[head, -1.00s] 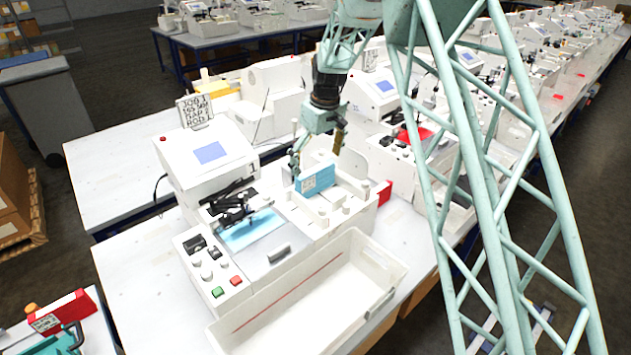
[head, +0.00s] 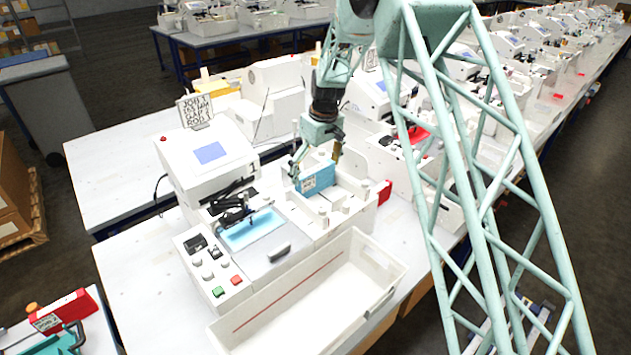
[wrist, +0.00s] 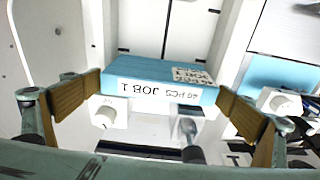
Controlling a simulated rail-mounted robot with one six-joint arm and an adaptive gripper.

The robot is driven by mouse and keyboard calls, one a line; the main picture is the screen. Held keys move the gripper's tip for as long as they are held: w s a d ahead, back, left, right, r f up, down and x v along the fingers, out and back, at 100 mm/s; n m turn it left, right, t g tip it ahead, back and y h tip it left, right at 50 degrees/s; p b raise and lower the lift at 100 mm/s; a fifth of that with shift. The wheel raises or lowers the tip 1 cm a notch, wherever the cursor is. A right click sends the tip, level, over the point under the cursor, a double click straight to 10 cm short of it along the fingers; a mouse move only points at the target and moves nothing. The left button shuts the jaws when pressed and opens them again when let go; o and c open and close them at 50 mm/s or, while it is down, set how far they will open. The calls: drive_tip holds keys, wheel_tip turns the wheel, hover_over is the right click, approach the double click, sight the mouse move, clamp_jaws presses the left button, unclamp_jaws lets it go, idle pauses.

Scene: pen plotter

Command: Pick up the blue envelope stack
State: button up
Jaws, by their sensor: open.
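The blue envelope stack (head: 318,180) stands in a white holder on the right part of the plotter. It is a light blue block with a white printed label facing the front. In the wrist view the stack (wrist: 150,72) lies ahead between my fingers, its label reading upside down. My gripper (head: 315,166) is open above the stack, one finger to its left and one to its right. The stack's lower part is partly hidden by the holder.
The plotter's pen carriage (head: 235,212) and a light blue bed (head: 250,232) are left of the stack. White knobs (wrist: 108,112) stand close in front of it. An empty white bin (head: 375,255) lies at the front. A red box (head: 383,192) sits to the right.

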drive_tip(key=shift+c, duration=0.2)
drive_tip(key=c, duration=0.6)
drive_tip(key=shift+r, duration=0.15)
wheel_tip(320, 180, up, 18)
drive_tip(key=shift+f+b, duration=0.15)
drive_tip(key=shift+b, duration=0.2)
idle(0.7)
